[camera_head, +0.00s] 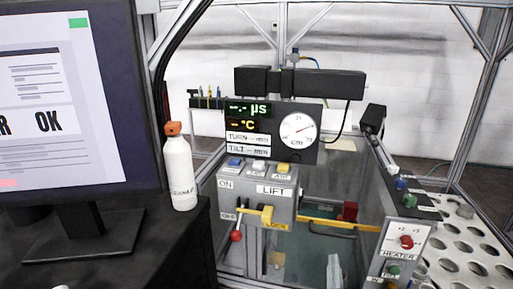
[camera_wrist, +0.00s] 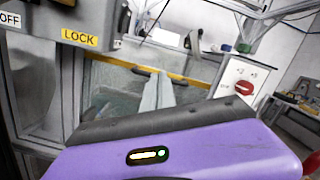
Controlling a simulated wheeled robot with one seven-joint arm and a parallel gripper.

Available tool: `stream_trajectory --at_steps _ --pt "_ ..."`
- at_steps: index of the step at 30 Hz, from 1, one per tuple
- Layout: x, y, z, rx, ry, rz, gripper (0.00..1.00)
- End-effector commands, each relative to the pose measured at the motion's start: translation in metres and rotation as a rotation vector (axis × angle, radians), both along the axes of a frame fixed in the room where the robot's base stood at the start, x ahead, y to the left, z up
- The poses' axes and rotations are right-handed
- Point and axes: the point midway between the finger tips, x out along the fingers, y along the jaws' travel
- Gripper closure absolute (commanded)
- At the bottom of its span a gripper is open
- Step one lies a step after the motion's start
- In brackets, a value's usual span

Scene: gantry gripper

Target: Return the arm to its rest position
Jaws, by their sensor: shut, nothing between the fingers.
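My gripper (camera_wrist: 160,80) shows in the wrist view as two pale grey fingers close together, with nothing held between them. Its purple housing (camera_wrist: 190,150) fills the bottom of that view. In the head view the pale fingers (camera_head: 334,264) show at the bottom edge, in front of the glass tank and below its yellow bar (camera_head: 345,224). The rest of my arm is out of the head view.
The grey LIFT control box (camera_head: 258,200) with its red-knobbed lever (camera_head: 236,236) stands left of my fingers. The HEATER panel (camera_head: 402,247) stands to the right. A white bottle (camera_head: 180,172) and a monitor (camera_head: 70,95) are on the black desk at left.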

Motion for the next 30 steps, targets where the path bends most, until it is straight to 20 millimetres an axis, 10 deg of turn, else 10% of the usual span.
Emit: stream_trajectory --at_steps 18,30 --pt "-0.216 0.009 0.013 -1.717 0.198 -0.119 1.00" --pt "-0.357 0.010 0.020 -2.490 0.323 -0.015 1.00"
